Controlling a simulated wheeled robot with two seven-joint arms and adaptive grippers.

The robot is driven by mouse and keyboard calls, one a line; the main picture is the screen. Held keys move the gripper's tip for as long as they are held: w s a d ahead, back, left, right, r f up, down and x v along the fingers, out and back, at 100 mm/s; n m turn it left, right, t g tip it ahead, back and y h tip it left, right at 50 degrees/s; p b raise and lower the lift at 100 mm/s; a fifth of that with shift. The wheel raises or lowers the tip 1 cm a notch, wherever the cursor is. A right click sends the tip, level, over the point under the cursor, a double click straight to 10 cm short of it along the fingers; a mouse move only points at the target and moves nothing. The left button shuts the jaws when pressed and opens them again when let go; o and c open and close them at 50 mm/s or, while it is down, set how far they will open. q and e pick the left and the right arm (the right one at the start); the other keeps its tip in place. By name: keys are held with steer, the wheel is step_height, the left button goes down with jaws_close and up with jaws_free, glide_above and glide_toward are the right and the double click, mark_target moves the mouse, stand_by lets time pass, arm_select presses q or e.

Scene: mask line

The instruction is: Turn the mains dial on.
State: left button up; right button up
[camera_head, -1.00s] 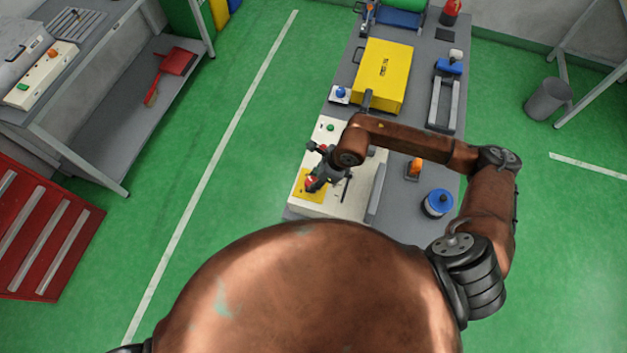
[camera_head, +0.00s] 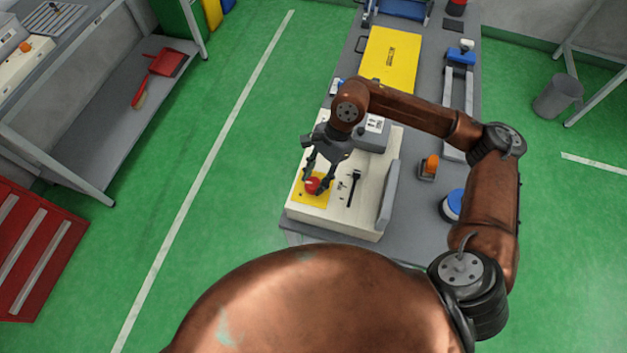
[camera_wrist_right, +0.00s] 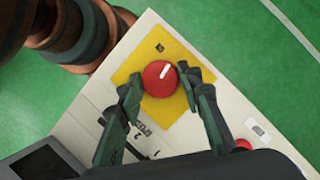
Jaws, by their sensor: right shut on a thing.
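The mains dial is a round red knob (camera_head: 313,185) with a white pointer mark, set on a yellow plate (camera_head: 323,201) at the near left of a cream panel (camera_head: 336,218). The right wrist view shows the red knob (camera_wrist_right: 160,78) between the two fingers, its white mark slanting toward the upper right. My right gripper (camera_head: 318,184) reaches down from above. Its fingers (camera_wrist_right: 158,80) are shut on the knob's two sides. My left gripper is not in view.
A black lever (camera_head: 354,186) stands on the panel just right of the plate. A grey flap (camera_head: 388,196) rises at the panel's right edge. A yellow box (camera_head: 391,58), an orange-topped item (camera_head: 430,166) and a blue spool (camera_head: 452,205) share the bench.

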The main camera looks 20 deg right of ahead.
steer(key=n+b, duration=0.1)
steer(key=b, duration=0.1)
steer(key=n+g+b, duration=0.1)
steer(key=n+b, duration=0.1)
steer(key=n+h+b, duration=0.1)
steer(key=shift+w+a+f+n+g+b, duration=0.1)
steer(key=shift+w+f+n+g+b, duration=0.1)
steer(key=shift+f+n+g+b, duration=0.15)
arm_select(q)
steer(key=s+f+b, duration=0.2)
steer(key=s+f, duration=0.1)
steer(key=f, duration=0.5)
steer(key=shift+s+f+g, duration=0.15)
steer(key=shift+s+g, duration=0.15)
arm_select(e)
steer(key=shift+r+n+h, duration=0.3)
steer(key=shift+n+h, duration=0.1)
steer(key=shift+n, duration=0.65)
steer(key=o, duration=1.2)
steer(key=shift+c, duration=0.2)
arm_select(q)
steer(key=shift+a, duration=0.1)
arm_select(e)
steer(key=shift+r, duration=0.2)
steer(key=v, duration=1.1)
steer(key=shift+w+r, duration=0.25)
